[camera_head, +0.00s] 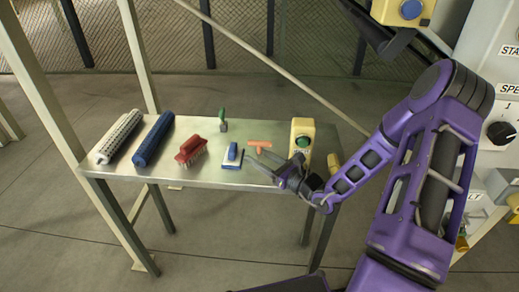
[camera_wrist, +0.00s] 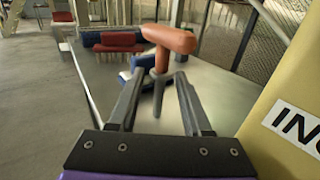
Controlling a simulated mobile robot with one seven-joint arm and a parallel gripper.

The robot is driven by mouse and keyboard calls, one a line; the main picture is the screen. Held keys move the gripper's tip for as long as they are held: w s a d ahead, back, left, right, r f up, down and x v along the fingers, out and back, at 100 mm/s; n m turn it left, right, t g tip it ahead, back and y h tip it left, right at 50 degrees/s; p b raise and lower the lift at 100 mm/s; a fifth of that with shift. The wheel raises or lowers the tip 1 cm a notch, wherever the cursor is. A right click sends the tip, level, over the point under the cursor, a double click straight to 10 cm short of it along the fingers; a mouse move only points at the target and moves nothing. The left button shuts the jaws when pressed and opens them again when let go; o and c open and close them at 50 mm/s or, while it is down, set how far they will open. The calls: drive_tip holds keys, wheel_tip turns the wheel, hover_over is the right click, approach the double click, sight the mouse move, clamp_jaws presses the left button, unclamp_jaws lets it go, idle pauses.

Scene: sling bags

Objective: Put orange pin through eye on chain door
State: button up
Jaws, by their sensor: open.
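My gripper (camera_head: 262,160) is open beside the pin. In the wrist view its fingers (camera_wrist: 160,82) stand either side of the shank with gaps; I cannot tell whether the shank is between the tips or just beyond. I cannot make out the chain door or its eye.
A yellow box with a green button (camera_head: 302,138) stands close right of my gripper. A blue and white brush (camera_head: 232,156), a red brush (camera_head: 190,150), a green-handled tool (camera_head: 222,120) and blue (camera_head: 152,140) and white (camera_head: 120,137) rollers lie left. A control cabinet (camera_head: 495,90) is at right.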

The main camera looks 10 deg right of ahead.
drive_tip(key=shift+c, duration=0.3)
clamp_jaws()
